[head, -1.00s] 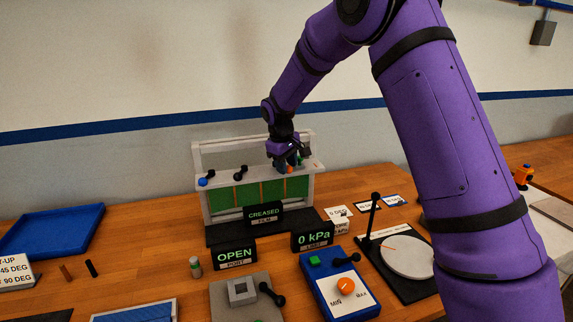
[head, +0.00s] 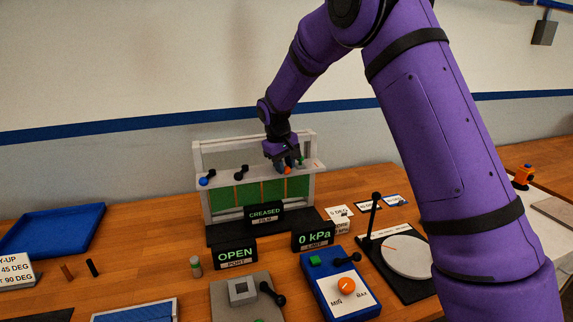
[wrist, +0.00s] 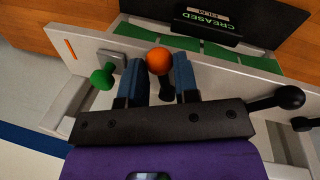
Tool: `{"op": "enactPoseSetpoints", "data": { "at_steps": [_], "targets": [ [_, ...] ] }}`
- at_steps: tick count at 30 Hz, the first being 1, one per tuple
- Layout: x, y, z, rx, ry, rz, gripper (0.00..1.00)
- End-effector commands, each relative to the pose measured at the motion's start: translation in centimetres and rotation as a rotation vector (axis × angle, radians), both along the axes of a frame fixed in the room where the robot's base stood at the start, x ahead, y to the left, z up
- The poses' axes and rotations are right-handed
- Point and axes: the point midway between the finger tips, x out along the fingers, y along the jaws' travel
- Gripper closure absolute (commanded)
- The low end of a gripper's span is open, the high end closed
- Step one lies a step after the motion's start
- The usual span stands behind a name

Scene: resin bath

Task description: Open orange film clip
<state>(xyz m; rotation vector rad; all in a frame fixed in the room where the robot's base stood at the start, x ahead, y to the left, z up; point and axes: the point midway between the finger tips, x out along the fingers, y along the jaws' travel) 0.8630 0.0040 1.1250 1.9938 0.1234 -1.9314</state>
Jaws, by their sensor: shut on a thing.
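The orange film clip has an orange ball knob (wrist: 158,60) with a dark stem below it. In the wrist view the knob sits between the tips of my two blue fingers, and the base of the clip is mostly hidden. My gripper (wrist: 158,66) is shut on this clip. In the head view the orange knob (head: 287,170) shows at the right part of the pale film frame's top bar (head: 222,176), with my gripper (head: 281,164) just above it. Green film panels (head: 222,198) hang below the bar.
A green-knobbed clip (wrist: 103,77) stands close beside my finger, on the left in the wrist view. A black-knobbed lever (wrist: 288,97) is near the gripper's right end. A blue-knobbed clip (head: 204,181) is farther left. The "CREASED FILM" sign (head: 265,214) stands before the frame.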

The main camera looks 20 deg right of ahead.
Motion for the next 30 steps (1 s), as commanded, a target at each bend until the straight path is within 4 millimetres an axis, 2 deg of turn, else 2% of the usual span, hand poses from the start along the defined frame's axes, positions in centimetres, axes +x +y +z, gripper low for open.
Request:
{"op": "enactPoseSetpoints", "data": {
  "at_steps": [18,30],
  "targets": [
    [0.2,3.0,0.0,-0.001,-0.001,-0.564,0.95],
    [0.7,4.0,0.0,0.000,-0.001,-0.798,0.95]
  ]
}}
